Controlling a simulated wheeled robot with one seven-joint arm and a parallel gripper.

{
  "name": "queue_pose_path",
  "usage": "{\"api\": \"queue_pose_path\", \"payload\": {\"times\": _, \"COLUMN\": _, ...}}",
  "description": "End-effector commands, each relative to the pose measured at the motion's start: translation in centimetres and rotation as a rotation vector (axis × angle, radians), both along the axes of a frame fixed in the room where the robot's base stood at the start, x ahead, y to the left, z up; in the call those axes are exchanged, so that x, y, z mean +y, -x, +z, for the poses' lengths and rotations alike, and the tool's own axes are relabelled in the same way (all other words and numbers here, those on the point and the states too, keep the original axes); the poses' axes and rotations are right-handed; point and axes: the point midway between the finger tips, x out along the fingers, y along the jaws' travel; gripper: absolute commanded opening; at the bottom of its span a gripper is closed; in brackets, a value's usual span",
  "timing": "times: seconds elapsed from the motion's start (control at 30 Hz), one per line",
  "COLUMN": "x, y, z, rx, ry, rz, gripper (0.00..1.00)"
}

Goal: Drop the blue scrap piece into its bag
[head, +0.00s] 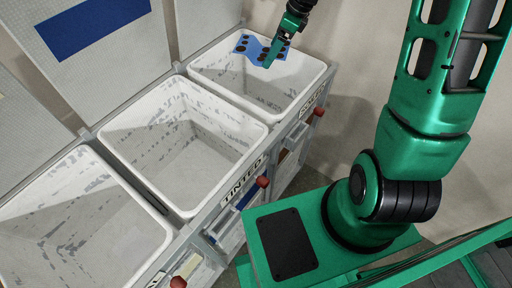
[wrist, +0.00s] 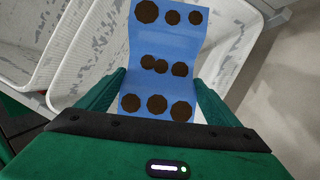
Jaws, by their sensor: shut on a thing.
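The blue scrap piece (head: 249,46) is a bent, wavy sheet with several dark brown round spots. My gripper (head: 274,54) is shut on it, and it hangs over the far white bag (head: 228,82), near that bag's back rim. In the wrist view the scrap piece (wrist: 163,45) lies between the two green fingers of my gripper (wrist: 158,98), sticking out ahead of them. The middle white bag (head: 133,124) bears the label TINTED (head: 243,181). The far bag's label (head: 311,100) is too small to read surely.
A near white bag (head: 72,232) stands in the same row, in a grey frame. Red knobs (head: 263,181) and small coloured sample cards (head: 247,196) show along the frame's front. A pale board with a blue panel (head: 92,25) stands behind. Bare floor lies right of the far bag.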

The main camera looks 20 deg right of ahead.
Motion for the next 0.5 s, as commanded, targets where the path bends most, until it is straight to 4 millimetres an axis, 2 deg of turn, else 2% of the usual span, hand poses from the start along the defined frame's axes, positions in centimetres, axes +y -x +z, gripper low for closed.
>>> {"api": "queue_pose_path", "payload": {"times": 0.1, "x": -0.01, "y": 0.0, "z": 0.02, "rx": 0.0, "ry": 0.0, "rz": 0.0, "gripper": 0.63}}
{"api": "queue_pose_path", "payload": {"times": 0.13, "x": -0.01, "y": 0.0, "z": 0.02, "rx": 0.0, "ry": 0.0, "rz": 0.0, "gripper": 0.9}}
{"api": "queue_pose_path", "payload": {"times": 0.17, "x": -0.01, "y": 0.0, "z": 0.02, "rx": 0.0, "ry": 0.0, "rz": 0.0, "gripper": 0.98}}
{"api": "queue_pose_path", "payload": {"times": 0.2, "x": -0.02, "y": 0.0, "z": 0.02, "rx": 0.0, "ry": 0.0, "rz": 0.0, "gripper": 1.0}}
{"api": "queue_pose_path", "payload": {"times": 0.5, "x": -0.21, "y": 0.05, "z": 0.42, "rx": 0.0, "ry": 0.0, "rz": -0.001, "gripper": 1.0}}
